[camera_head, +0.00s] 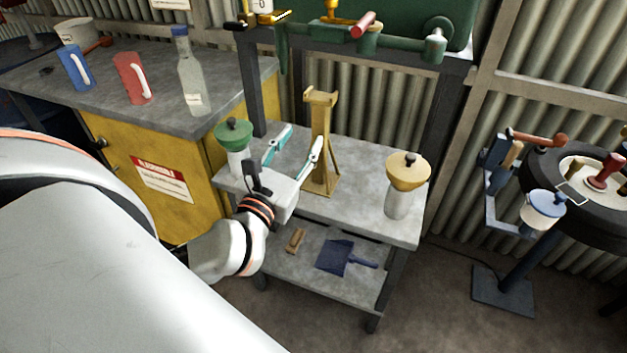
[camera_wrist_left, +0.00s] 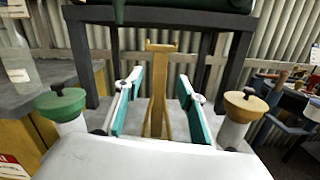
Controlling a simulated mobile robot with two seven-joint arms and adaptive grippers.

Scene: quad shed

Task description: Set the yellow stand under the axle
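The yellow stand (camera_head: 321,145) is upright on the upper shelf of a grey rack, with splayed legs and a forked top. My left gripper (camera_head: 297,148) is open in front of the stand, its two fingers with teal pads spread apart. In the left wrist view the stand (camera_wrist_left: 158,95) shows between and beyond the open fingers (camera_wrist_left: 160,103); I cannot tell whether its lower part lies between the pads. The axle is not clearly identifiable; a dark wheel (camera_head: 585,190) at the right has a pale hub. My right gripper is not in view.
A green-topped jar (camera_head: 234,140) and a yellow-topped jar (camera_head: 405,178) flank the stand on the shelf (camera_head: 350,200). A blue dustpan (camera_head: 338,257) and a brush (camera_head: 295,240) lie below. A blue stand post (camera_head: 515,262) stands right. Floor between is clear.

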